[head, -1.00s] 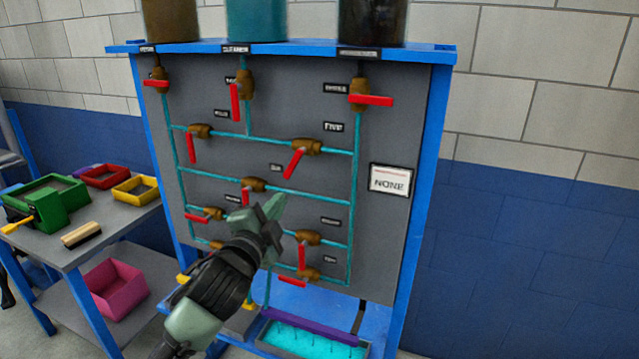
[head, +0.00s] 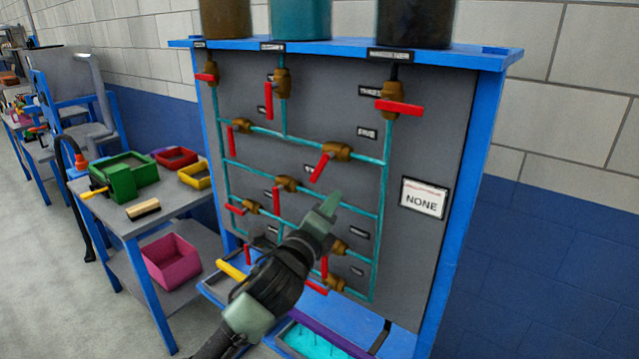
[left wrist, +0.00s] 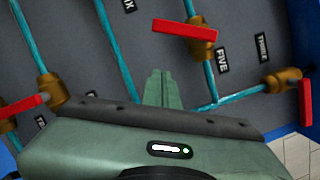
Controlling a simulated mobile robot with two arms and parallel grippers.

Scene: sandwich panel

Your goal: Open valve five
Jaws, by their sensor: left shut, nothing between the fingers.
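The panel (head: 440,130) carries teal pipes with brown valves and red handles. The "FIVE" label (head: 367,132) is above and right of the valve five body (head: 337,151). Its red handle (head: 319,168) slants down-left, across the pipe. In the left wrist view, the "FIVE" label (left wrist: 222,60) is beside valve five's red handle (left wrist: 185,30), which lies crosswise to its pipe. My left gripper (head: 330,203) is shut and empty, below valve five in the head view. Its closed fingers (left wrist: 160,88) point toward the handle, apart from it in the picture. My right gripper is out of view.
Other red-handled valves surround it, including one near the "THREE" label (head: 401,108). A sign reading "NONE" (head: 423,198) is on the panel's right. Tanks (head: 300,18) stand on top. A side table (head: 110,212) with colored bins is at left.

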